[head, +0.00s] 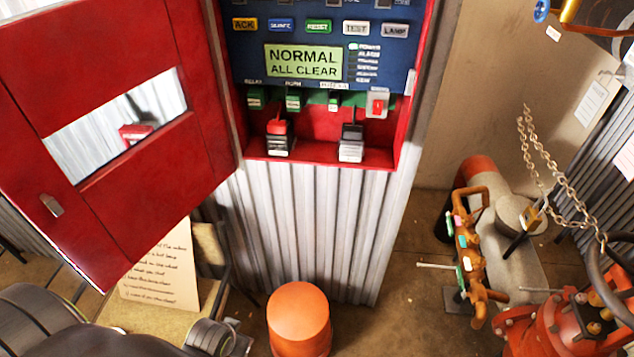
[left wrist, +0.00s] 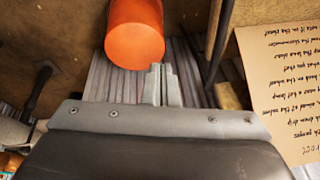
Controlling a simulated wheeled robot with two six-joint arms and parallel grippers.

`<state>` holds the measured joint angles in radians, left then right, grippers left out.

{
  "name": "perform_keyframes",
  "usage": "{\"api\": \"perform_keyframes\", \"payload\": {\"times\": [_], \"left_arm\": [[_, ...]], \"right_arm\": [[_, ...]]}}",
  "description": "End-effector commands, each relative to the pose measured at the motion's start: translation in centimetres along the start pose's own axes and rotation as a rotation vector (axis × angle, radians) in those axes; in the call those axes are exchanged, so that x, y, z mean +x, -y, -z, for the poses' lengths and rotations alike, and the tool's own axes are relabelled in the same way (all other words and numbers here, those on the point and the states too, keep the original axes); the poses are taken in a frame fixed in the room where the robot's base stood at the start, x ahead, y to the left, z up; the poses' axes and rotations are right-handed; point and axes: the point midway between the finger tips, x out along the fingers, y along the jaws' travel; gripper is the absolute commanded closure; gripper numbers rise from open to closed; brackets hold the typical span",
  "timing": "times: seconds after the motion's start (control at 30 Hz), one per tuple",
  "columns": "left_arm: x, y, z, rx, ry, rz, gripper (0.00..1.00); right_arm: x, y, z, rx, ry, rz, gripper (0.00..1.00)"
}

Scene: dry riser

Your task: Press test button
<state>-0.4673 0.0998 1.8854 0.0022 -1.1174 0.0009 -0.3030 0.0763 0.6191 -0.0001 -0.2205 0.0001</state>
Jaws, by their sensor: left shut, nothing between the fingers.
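The white TEST button (head: 356,28) is in a row of labelled buttons near the top of the blue panel (head: 250,62), in the head view. It sits between the green RESET button (head: 319,26) and the LAMP button (head: 395,31). The display (head: 303,61) reads NORMAL ALL CLEAR. In the left wrist view my left gripper (left wrist: 160,72) is shut and empty, well apart from the panel, which that view does not show. My left arm shows at the lower left of the head view, below the panel. My right gripper is in neither view.
The red cabinet door (head: 110,225) stands open at the left. Red and black switches line the cabinet's lower part. An orange bucket-like object (head: 299,318) stands below, also in the left wrist view (left wrist: 135,32). Pipes, a chain (head: 560,180) and a red valve body (head: 545,325) crowd the right.

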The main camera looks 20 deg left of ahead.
Motion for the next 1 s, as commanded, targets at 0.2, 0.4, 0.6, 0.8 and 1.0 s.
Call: {"api": "perform_keyframes", "payload": {"times": [0.2,0.4,0.6,0.8,1.0], "left_arm": [[-5.9,-1.1,7.0,-0.016,-0.185,-0.024,1.0],[-11.3,-3.0,15.4,-0.042,-0.451,-0.074,1.0],[-16.9,-4.8,23.6,-0.075,-0.744,-0.135,1.0],[-23.4,-6.7,31.0,-0.118,-1.047,-0.209,1.0],[-31.1,-8.3,37.1,-0.17,-1.357,-0.293,1.0]], "right_arm": [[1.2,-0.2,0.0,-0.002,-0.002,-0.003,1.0],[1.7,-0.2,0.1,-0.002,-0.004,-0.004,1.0],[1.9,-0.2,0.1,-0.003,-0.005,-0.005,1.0],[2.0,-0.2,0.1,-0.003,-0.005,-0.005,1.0],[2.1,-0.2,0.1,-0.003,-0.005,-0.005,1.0]]}}
